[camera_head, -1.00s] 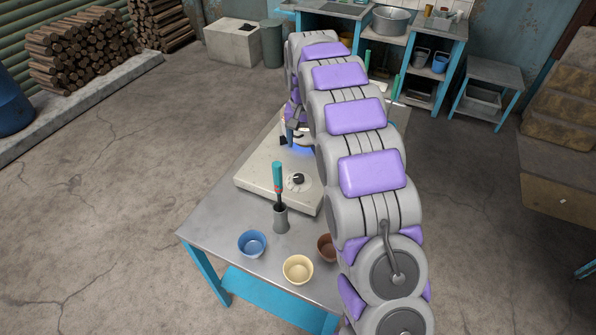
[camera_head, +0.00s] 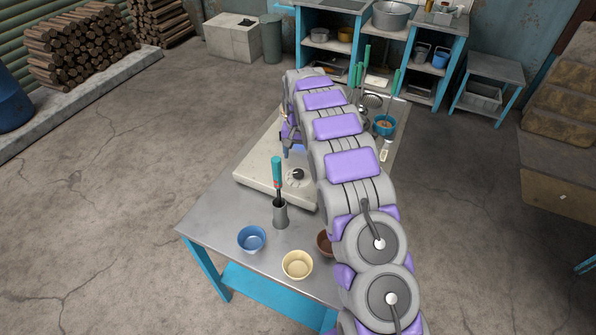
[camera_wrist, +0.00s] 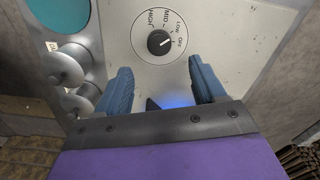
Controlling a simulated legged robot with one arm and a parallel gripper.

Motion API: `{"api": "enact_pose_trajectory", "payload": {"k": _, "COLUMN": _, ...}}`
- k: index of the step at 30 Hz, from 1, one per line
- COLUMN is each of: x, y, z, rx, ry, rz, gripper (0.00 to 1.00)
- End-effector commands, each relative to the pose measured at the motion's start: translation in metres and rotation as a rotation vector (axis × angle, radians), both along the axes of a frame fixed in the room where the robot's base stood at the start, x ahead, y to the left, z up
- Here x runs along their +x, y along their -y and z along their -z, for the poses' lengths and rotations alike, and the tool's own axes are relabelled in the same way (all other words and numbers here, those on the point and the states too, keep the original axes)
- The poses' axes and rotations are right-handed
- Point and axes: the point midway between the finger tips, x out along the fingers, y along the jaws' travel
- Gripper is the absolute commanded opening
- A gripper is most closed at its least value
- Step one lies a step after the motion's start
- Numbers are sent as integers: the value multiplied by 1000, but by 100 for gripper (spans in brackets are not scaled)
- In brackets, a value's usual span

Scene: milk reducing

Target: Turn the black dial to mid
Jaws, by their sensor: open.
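The black dial (camera_head: 297,175) sits on the beige stove (camera_head: 262,178), near its front right side. In the wrist view the dial (camera_wrist: 159,42) lies inside a printed ring marked HIGH, MID, LOW and OFF. Its pale mark is on the right side, toward LOW and OFF; the exact setting is hard to tell. My gripper (camera_wrist: 158,66) is open and empty, its two blue fingers spread, with the dial beyond the gap between their tips. In the head view my arm hides most of the gripper. A blue glow shows between the fingers in the wrist view.
A spatula with a teal handle (camera_head: 277,172) stands in a grey holder (camera_head: 280,214) in front of the stove. A blue bowl (camera_head: 252,238), a cream bowl (camera_head: 297,264) and a partly hidden brown bowl (camera_head: 325,242) are at the table's front. A teal bowl (camera_head: 384,126) is at the back right.

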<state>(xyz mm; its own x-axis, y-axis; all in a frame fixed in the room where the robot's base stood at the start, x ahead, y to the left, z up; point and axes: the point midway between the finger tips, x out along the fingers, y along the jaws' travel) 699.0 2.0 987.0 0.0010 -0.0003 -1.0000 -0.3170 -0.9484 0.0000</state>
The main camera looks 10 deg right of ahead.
Motion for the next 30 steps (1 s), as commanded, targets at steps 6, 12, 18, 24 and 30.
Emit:
{"api": "enact_pose_trajectory", "payload": {"k": 6, "x": -1, "y": 1, "z": 47, "rx": 1, "ry": -5, "rz": 1, "gripper": 69}}
{"api": "enact_pose_trajectory", "payload": {"k": 12, "x": -2, "y": 1, "z": 73, "rx": 1, "ry": -5, "rz": 1, "gripper": 69}}
{"api": "enact_pose_trajectory", "payload": {"k": 18, "x": -1, "y": 0, "z": 84, "rx": 1, "ry": -2, "rz": 1, "gripper": 69}}
{"api": "enact_pose_trajectory", "payload": {"k": 24, "x": -1, "y": 0, "z": 85, "rx": 0, "ry": -1, "rz": 1, "gripper": 69}}
{"api": "enact_pose_trajectory", "payload": {"k": 30, "x": -1, "y": 0, "z": 85, "rx": 1, "ry": -2, "rz": 1, "gripper": 58}}
